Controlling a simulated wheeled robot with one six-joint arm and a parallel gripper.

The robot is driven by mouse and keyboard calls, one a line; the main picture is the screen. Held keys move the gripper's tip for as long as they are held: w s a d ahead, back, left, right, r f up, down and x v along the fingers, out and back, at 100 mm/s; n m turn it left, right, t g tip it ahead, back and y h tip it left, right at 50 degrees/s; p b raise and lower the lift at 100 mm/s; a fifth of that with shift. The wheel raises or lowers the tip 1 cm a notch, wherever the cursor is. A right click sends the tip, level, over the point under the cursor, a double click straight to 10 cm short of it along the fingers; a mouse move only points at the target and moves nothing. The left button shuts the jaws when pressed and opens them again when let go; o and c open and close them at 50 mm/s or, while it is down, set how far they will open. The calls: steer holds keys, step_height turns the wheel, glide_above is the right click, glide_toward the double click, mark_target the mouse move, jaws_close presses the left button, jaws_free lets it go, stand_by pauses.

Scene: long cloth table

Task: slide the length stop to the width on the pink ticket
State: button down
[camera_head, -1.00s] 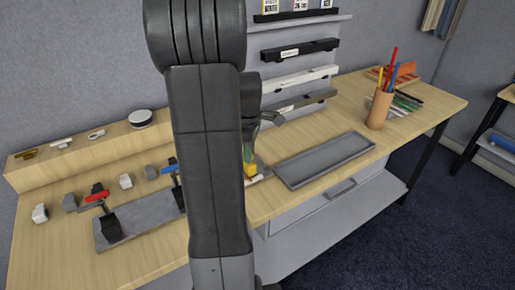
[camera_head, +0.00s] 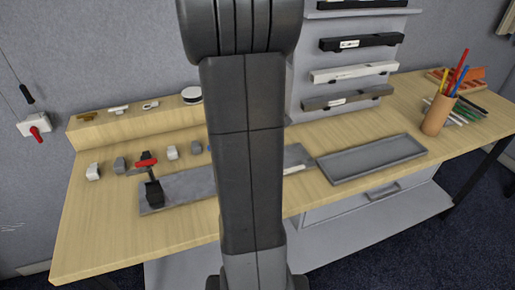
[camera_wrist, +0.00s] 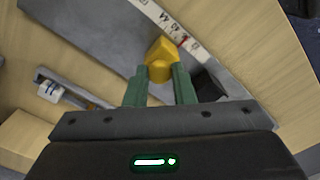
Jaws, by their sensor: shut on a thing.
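In the wrist view, my gripper (camera_wrist: 160,88) has its green fingers closed on a yellow block (camera_wrist: 161,52), which I take to be the length stop. The block sits over a grey plate (camera_wrist: 100,30), beside a white scale (camera_wrist: 168,24) with black numbers and a red mark near the block. The exact reading is too small to tell. In the head view, my arm hides the gripper and the stop; the grey plate (camera_head: 180,190) shows on both sides of it, with a bit of the white scale (camera_head: 296,169). No pink ticket is in view.
A red-handled clamp (camera_head: 152,182) stands on the plate's left part. A grey tray (camera_head: 372,160) lies right of the plate, with a pencil cup (camera_head: 436,116) beyond. A black part (camera_wrist: 212,86) is close right of my fingers.

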steer(key=c, duration=1.2)
jaws_free()
steer(key=shift+r, duration=0.1)
step_height(320, 180, up, 14)
steer(key=shift+f, duration=0.25)
step_height(320, 180, down, 13)
steer(key=shift+f, duration=0.2)
steer(key=shift+d+f, duration=0.15)
steer(key=shift+f, duration=0.05)
steer(key=shift+w+d, duration=0.15)
steer(key=shift+d, duration=0.2)
